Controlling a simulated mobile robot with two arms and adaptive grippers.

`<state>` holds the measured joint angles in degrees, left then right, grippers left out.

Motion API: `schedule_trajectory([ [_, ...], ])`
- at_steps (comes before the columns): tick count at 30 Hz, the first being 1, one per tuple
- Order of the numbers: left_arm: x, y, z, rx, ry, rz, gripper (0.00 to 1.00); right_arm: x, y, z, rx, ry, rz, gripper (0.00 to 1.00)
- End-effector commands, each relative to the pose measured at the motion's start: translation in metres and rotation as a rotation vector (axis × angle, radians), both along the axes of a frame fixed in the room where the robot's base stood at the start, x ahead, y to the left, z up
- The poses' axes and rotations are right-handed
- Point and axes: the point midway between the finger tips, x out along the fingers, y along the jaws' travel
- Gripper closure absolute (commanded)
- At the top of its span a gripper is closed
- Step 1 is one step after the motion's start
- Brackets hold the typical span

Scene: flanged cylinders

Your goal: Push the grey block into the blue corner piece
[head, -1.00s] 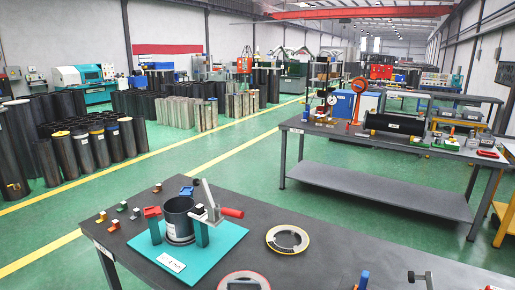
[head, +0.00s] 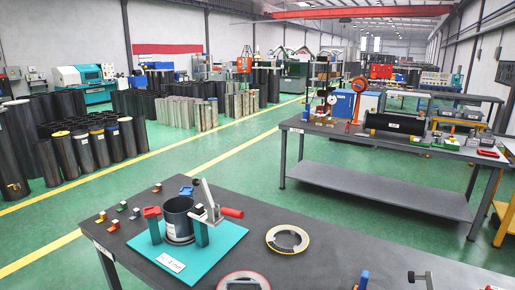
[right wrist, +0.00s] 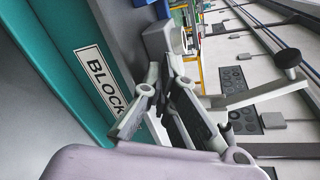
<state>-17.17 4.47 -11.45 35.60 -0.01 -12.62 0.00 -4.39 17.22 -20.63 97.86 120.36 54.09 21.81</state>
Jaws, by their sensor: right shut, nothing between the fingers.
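In the head view a small blue piece (head: 187,191) shows behind the rim of a dark upright cylinder (head: 177,217) on a teal board (head: 216,252); whether it is the blue corner piece I cannot tell for sure. A red piece (head: 152,212) sits left of the cylinder. I cannot single out the grey block with certainty. In the right wrist view my right gripper (right wrist: 168,85) is shut and empty, close to a teal surface (right wrist: 50,100) with a label reading "BLOCK" (right wrist: 100,78). My left gripper is not in view.
A toggle clamp with a red handle (head: 232,212) stands right of the cylinder. Several small coloured blocks (head: 122,206) lie at the table's left. A ring (head: 288,240) lies right of the board. The dark table (head: 345,245) has free room farther right.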

Motion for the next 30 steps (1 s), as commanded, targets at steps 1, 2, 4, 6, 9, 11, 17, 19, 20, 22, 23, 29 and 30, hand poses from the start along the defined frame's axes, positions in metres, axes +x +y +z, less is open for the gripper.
schedule_trajectory([
  [1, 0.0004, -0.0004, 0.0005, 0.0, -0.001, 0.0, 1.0, 0.0003, -0.0002, 0.0003, 0.0, 0.0, 0.0, 1.0],
  [2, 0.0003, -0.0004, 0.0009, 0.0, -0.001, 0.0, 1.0, 0.0006, -0.0004, 0.0004, 0.0, 0.0, 0.0, 1.0],
  [4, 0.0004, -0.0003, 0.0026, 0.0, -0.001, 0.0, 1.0, 0.002, -0.0012, 0.0009, 0.0, 0.001, -0.001, 1.0],
  [6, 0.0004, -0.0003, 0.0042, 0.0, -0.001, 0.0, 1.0, 0.0035, -0.0022, 0.0014, 0.001, 0.0, -0.001, 1.0],
  [9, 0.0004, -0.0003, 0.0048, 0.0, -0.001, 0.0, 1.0, 0.005, -0.0029, 0.001, 0.0, 0.0, 0.0, 1.0],
  [11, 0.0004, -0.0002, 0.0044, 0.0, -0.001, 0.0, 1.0, 0.005, -0.0029, 0.0005, 0.0, 0.0, 0.0, 1.0],
  [17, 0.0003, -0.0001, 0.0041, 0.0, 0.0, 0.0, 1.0, 0.0051, -0.0028, 0.0004, 0.0, 0.0, 0.0, 1.0],
  [19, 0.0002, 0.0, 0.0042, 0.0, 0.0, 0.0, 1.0, 0.0052, -0.003, 0.0005, 0.0, 0.0, 0.0, 1.0],
  [20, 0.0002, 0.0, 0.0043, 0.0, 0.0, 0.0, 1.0, 0.0054, -0.0031, 0.0004, 0.0, 0.0, 0.0, 1.0],
  [22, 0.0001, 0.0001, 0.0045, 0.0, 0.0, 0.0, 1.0, 0.006, -0.0034, 0.0005, 0.0, 0.0, 0.0, 1.0],
  [23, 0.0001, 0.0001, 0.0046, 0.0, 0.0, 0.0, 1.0, 0.0063, -0.0035, 0.0006, 0.0, 0.0, 0.0, 1.0],
  [29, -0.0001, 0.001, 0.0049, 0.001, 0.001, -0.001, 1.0, 0.008, -0.0045, 0.0003, 0.0, 0.0, 0.0, 1.0],
  [30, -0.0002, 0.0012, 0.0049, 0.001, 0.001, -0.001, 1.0, 0.0081, -0.0046, 0.0004, 0.0, 0.0, 0.0, 1.0],
])
